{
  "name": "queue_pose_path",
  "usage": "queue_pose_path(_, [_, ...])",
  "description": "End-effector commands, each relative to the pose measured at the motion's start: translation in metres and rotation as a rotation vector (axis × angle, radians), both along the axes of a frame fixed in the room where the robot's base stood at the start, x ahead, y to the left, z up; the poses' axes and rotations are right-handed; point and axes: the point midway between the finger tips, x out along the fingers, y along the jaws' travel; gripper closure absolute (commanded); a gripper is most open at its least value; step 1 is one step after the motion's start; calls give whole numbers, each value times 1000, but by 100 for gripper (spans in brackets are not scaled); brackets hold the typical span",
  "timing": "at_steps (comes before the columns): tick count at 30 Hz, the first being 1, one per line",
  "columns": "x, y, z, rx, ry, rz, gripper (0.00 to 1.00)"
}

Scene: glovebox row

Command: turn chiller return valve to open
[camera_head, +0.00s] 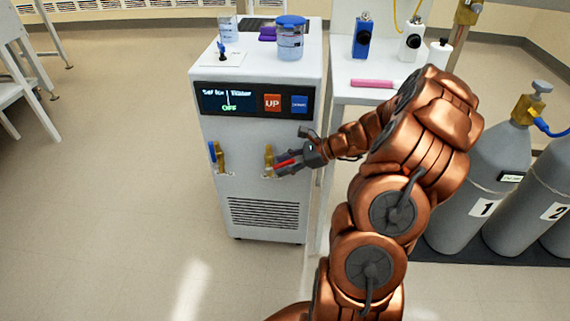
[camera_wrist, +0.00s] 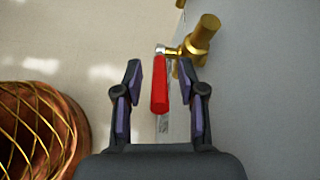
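The chiller (camera_head: 255,130) is a white cabinet with a dark display panel reading OFF. Two brass valves sit on its front. The left valve has a blue handle (camera_head: 212,152). The right valve (camera_head: 268,157) has a red lever (camera_head: 287,162); I cannot read which one is labelled return. In the wrist view the red lever (camera_wrist: 160,84) lies lengthwise between my fingers, with the brass valve body (camera_wrist: 203,36) beyond it at the upper right. My gripper (camera_wrist: 162,85) is open around the lever, with a gap on both sides.
A jar with a blue lid (camera_head: 290,40) stands on the chiller top. A white side table (camera_head: 350,95) with bottles is at its right. Gas cylinders (camera_head: 490,185) stand further right. The floor at left is mostly clear.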

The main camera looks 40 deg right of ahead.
Motion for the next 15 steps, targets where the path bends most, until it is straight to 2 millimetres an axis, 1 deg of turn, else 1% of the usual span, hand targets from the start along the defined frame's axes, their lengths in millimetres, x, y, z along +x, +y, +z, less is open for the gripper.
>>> queue_pose_path(8, [-1, -1, 1, 0, -1, -1, 60])
queue_pose_path(11, [-5, -7, 4, -3, -1, -2, 60])
queue_pose_path(15, [-16, -20, 15, -3, -2, -3, 60])
